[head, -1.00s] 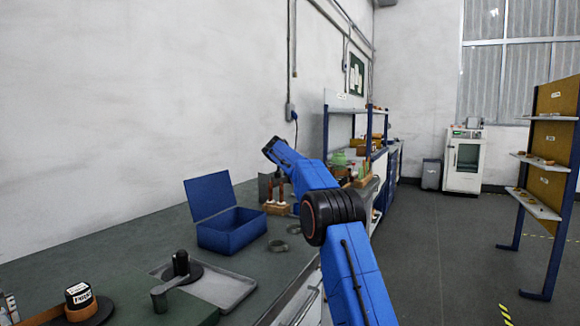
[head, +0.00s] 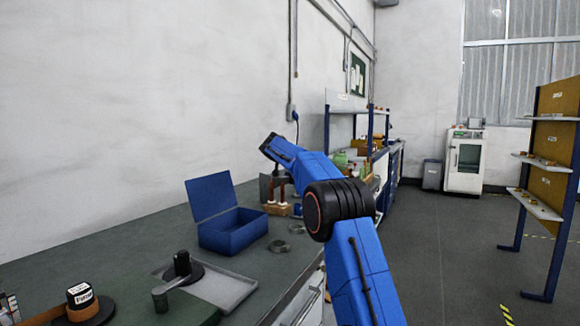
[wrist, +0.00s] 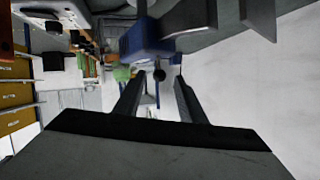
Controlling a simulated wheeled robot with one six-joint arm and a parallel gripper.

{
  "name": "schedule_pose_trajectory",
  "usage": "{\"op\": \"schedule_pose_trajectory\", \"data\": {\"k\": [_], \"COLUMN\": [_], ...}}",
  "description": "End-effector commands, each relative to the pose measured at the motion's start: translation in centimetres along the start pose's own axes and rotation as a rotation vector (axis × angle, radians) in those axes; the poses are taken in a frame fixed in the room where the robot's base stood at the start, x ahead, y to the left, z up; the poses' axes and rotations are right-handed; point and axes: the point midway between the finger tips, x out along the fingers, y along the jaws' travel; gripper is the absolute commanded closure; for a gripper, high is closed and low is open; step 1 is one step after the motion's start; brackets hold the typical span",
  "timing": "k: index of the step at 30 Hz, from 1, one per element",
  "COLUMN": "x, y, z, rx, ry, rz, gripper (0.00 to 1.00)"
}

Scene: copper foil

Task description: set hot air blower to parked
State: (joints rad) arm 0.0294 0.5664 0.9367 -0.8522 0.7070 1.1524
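In the wrist view my gripper (wrist: 157,78) has its two dark fingers well apart, with nothing held between them. Beyond the fingertips is a blue box-shaped unit (wrist: 143,40) with a small dark knob (wrist: 159,73); it looks like the hot air blower, but I cannot be sure. The knob appears in the gap between the fingers; I see no clear contact. In the head view my blue arm reaches over the bench and hides most of this spot. My gripper's fingers cannot be made out there.
On the dark bench stand an open blue box (head: 232,232), a grey tray (head: 236,294) and a dark reel-like tool (head: 182,268). A wooden stand with upright tools (head: 277,209) is close beside my arm. The floor (head: 450,260) to the right is clear.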

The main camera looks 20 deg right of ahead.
Motion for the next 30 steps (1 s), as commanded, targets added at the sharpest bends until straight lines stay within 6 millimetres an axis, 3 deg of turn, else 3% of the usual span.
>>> {"op": "schedule_pose_trajectory", "data": {"k": [18,24,30], "x": [-10.8,-12.6,-13.0], "y": [-0.1,-0.1,-0.1], "z": [0.1,0.1,0.1], "rx": [0.0,0.001,0.001], "ry": [0.0,0.0,0.0], "rz": [-0.003,-0.001,-0.001], "gripper": [0.63,0.63,0.63]}}
